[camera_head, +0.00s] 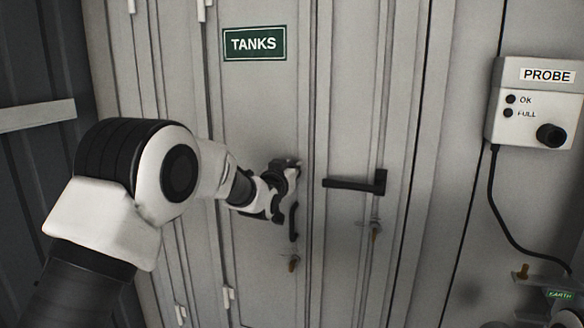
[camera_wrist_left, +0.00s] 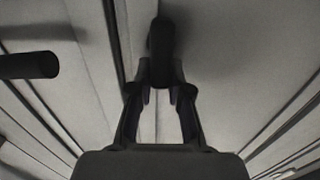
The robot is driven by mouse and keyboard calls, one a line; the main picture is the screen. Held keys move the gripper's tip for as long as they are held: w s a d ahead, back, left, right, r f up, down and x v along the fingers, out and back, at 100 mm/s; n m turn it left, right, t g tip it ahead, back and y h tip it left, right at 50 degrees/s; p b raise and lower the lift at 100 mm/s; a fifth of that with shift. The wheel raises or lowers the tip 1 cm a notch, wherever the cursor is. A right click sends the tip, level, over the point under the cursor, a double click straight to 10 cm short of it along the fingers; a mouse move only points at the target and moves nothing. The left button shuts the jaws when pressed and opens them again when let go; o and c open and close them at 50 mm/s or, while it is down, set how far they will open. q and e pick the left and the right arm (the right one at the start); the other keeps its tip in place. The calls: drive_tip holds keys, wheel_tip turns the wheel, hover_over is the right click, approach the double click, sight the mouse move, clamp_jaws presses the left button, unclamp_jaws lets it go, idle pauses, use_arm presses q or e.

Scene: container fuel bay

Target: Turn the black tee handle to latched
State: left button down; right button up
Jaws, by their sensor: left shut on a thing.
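My left gripper (camera_head: 282,192) reaches the left grey door under the TANKS sign. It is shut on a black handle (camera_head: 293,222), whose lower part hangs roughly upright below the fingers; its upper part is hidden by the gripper. In the left wrist view my left gripper (camera_wrist_left: 161,88) has its two fingers on either side of the dark handle (camera_wrist_left: 161,45). A second black handle (camera_head: 350,184) lies level on the door to the right, apart from the gripper; its end also shows in the left wrist view (camera_wrist_left: 30,65).
Small brass-coloured fittings (camera_head: 293,264) (camera_head: 375,230) sit below both handles. A PROBE box (camera_head: 537,102) with a hanging black cable is on the right wall, above an EARTH label (camera_head: 561,295). A pale rail (camera_head: 36,115) is at the left. The space before the right door is clear.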

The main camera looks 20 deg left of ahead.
use_arm(q)
drive_tip(key=m+b, duration=0.2)
drive_tip(key=m, duration=0.1)
drive_tip(key=d+m+b, duration=0.1)
drive_tip(key=m+b, duration=0.1)
drive_tip(key=m, duration=0.1)
drive_tip(key=d+f+m+b, duration=0.1)
drive_tip(key=m+b, duration=0.2)
drive_tip(key=m, duration=0.1)
drive_tip(key=m+b, duration=0.1)
drive_tip(key=m, duration=0.1)
drive_tip(key=m+b, duration=0.1)
drive_tip(key=shift+d+f+m, duration=0.25)
drive_tip(key=shift+f+m, duration=0.05)
drive_tip(key=shift+f, duration=0.05)
drive_tip(key=shift+d+f+m+b, duration=0.15)
drive_tip(key=shift+m+b, duration=0.4)
drive_tip(key=shift+m, duration=0.55)
drive_tip(key=shift+a+f+m+b, duration=0.15)
drive_tip(key=shift+m+b, duration=0.35)
drive_tip(key=shift+m, duration=0.6)
drive_tip(key=shift+d, duration=0.1)
drive_tip(key=c, duration=1.1)
unclamp_jaws()
drive_tip(key=shift+f, duration=0.1)
